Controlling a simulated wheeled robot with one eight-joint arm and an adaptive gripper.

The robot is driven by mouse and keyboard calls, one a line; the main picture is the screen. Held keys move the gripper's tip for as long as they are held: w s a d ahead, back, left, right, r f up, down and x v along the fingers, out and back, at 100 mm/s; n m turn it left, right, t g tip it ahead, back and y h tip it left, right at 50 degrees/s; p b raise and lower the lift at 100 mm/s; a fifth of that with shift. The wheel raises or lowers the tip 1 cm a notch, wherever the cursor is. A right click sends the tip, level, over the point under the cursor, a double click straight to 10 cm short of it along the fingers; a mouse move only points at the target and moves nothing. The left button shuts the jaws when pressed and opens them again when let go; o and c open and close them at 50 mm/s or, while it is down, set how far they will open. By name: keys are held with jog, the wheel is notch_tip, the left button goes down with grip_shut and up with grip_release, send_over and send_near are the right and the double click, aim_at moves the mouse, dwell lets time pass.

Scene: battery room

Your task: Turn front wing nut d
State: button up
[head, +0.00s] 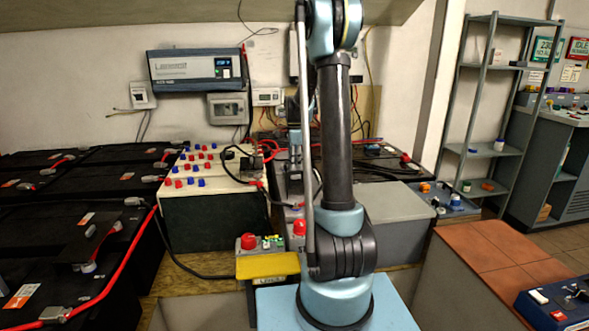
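Black batteries with grey terminal fittings and red cables fill the left side. A grey fitting with a pale knob (88,267) sits on the near battery (120,262).
A yellow box with a red button (268,265) is left of my base. A grey box (398,222) and a brown tiled counter (490,258) are to the right. Metal shelves (485,150) stand behind.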

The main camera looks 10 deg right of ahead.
notch_tip(320, 180, up, 10)
jog(key=shift+f, duration=0.2)
dwell(0.3)
jog(key=s+r+n+t, duration=0.1)
jog(key=s+n, duration=0.8)
jog(key=s, duration=1.5)
jog(key=s+f+n, duration=0.4)
jog(key=s+f, duration=0.2)
jog(key=s, duration=0.3)
jog(key=s+f+n+t, duration=0.1)
jog(key=s+f+n, duration=0.4)
jog(key=s, duration=0.5)
jog(key=shift+d+f, duration=0.35)
jog(key=shift+f, duration=0.3)
